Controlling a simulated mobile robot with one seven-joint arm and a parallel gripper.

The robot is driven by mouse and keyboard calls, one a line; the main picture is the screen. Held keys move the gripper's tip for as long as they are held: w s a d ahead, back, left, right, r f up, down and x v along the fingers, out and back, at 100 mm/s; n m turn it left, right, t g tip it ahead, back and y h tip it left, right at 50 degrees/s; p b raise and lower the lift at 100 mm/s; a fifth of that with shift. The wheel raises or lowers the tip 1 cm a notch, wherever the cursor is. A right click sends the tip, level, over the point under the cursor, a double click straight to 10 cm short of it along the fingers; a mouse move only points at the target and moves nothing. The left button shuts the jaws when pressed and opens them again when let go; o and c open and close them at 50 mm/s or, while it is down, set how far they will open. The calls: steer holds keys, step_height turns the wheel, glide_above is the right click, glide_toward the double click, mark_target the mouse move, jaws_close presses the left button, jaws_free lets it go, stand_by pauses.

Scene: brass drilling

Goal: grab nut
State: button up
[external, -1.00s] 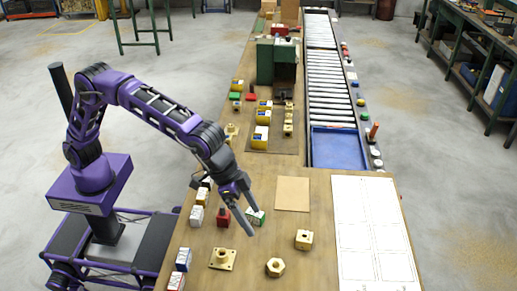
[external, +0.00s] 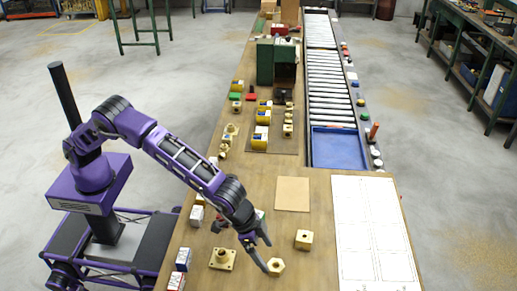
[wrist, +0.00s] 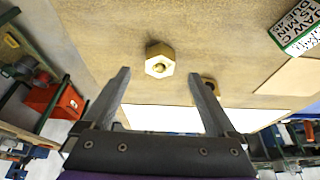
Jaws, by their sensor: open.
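The nut is a brass hexagonal piece with a round hole (external: 276,266), lying flat near the front of the wooden bench. In the wrist view the nut (wrist: 160,60) shows just beyond and between my fingertips. My gripper (external: 267,257) is open and empty, pointing down close to the nut's left side in the external view. Its two fingers stand wide apart in the wrist view (wrist: 159,74). I cannot tell how high the fingertips are above the bench.
A brass block (external: 303,239) sits right of the nut and is partly behind a finger in the wrist view (wrist: 208,85). A brass flange plate (external: 222,259) lies to the left. A white sheet (external: 372,230) covers the right side. A brown square (external: 292,194) lies beyond.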

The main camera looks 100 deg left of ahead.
mark_target(276, 265)
steer(key=shift+w+x, duration=0.2)
steer(key=shift+x, duration=1.15)
steer(key=shift+w+x, duration=0.15)
steer(key=shift+x, duration=1.15)
steer(key=shift+r, duration=0.15)
steer(key=shift+c, duration=0.3)
jaws_close()
